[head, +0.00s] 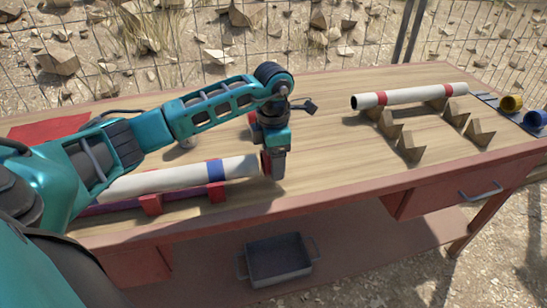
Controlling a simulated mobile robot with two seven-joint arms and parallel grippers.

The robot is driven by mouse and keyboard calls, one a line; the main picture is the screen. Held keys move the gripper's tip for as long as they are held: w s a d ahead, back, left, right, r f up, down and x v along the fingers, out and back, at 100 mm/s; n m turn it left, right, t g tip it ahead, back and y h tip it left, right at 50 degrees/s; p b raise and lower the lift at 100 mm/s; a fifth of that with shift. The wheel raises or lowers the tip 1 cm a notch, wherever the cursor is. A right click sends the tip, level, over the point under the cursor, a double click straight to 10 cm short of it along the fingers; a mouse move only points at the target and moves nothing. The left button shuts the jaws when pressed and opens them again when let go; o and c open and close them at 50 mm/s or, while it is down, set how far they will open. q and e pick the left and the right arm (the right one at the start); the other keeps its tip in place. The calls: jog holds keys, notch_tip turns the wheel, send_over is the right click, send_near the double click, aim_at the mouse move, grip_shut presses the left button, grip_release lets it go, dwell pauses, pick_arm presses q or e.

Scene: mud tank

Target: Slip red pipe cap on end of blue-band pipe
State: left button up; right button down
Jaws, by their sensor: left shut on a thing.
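The blue-band pipe (186,178) is a white pipe with a blue band near its right end. It lies along the front left of the workbench on low red supports. My left gripper (276,166) points down at the pipe's right end and is shut on the red pipe cap (266,163), which shows only as a thin red edge. The cap is at the pipe's end, lined up with it. I cannot tell whether it is around the end or only against it, as the gripper hides most of it. My right gripper is not in view.
A white pipe with red bands (410,95) rests on wooden wedge blocks (411,146) at the back right. A grey tray (279,262) is on the lower shelf. The bench middle is clear.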

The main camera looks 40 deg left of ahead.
aim_at(252, 157)
pick_arm(q)
jog(key=shift+s+a, duration=0.1)
jog(key=shift+s+a+p, duration=0.35)
jog(key=shift+s+a, duration=1.2)
jog(key=shift+s, duration=0.25)
jog(key=o, duration=0.9)
notch_tip(252, 157, up, 13)
jog(key=shift+p, duration=0.45)
jog(key=shift+d, duration=0.1)
